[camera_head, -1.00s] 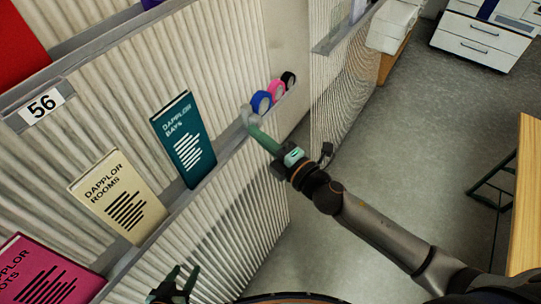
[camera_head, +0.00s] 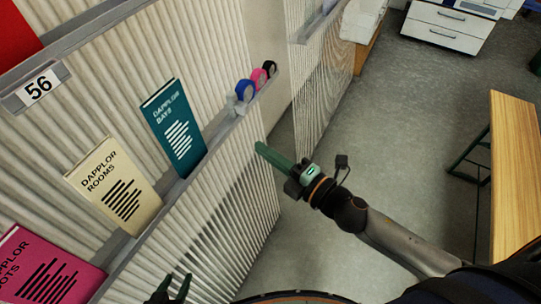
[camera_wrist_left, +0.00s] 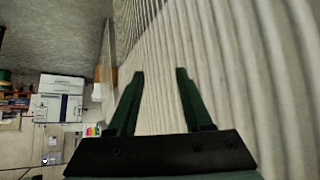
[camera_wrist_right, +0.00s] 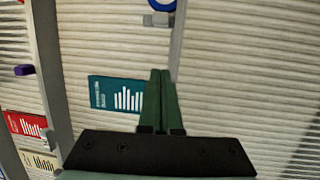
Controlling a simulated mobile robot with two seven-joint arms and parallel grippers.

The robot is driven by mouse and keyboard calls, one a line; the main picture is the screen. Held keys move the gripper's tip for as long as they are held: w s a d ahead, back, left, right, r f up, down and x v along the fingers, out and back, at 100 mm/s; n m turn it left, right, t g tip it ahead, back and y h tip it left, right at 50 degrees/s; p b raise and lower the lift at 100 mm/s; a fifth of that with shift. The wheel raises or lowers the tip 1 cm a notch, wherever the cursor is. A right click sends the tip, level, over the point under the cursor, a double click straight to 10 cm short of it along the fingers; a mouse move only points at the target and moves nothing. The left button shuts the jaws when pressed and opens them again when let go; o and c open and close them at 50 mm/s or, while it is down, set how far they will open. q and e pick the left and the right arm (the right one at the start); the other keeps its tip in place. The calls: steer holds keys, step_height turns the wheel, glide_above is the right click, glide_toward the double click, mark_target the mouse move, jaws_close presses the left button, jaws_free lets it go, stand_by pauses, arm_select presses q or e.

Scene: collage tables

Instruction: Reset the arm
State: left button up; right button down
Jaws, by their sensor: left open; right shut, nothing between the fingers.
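My right gripper (camera_head: 274,160) is shut and empty. It hangs in the air in front of the ribbed shelf panel, below and to the right of the tape rolls. Its two green fingers are pressed together in the right wrist view (camera_wrist_right: 161,98). My left gripper (camera_head: 175,285) shows at the bottom edge of the head view, in front of the lower panel. In the left wrist view (camera_wrist_left: 160,98) its fingers are apart with nothing between them. Most of the left arm is out of view.
The shelf ledge holds a teal book (camera_head: 174,130), a cream book (camera_head: 114,186), a pink book (camera_head: 50,268) and tape rolls in blue (camera_head: 245,91), pink (camera_head: 259,77) and black (camera_head: 270,69). A wooden table (camera_head: 514,170) stands at right. Grey floor (camera_head: 400,130) is clear between.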

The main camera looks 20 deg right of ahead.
steer(key=shift+s+d, duration=0.35)
steer(key=shift+s, duration=0.2)
steer(key=s+d+f+m+g+h+p, duration=0.2)
steer(key=s+f+m, duration=0.5)
steer(key=m, duration=0.4)
steer(key=s+d+f+m+g+h+p, duration=0.2)
steer(key=s+f+m+g+h+p, duration=0.2)
steer(key=f+m, duration=0.5)
steer(key=s+m+h+p, duration=0.1)
steer(key=s+m, duration=0.1)
steer(key=shift+s+d+f, duration=0.25)
steer(key=shift+s+d, duration=0.15)
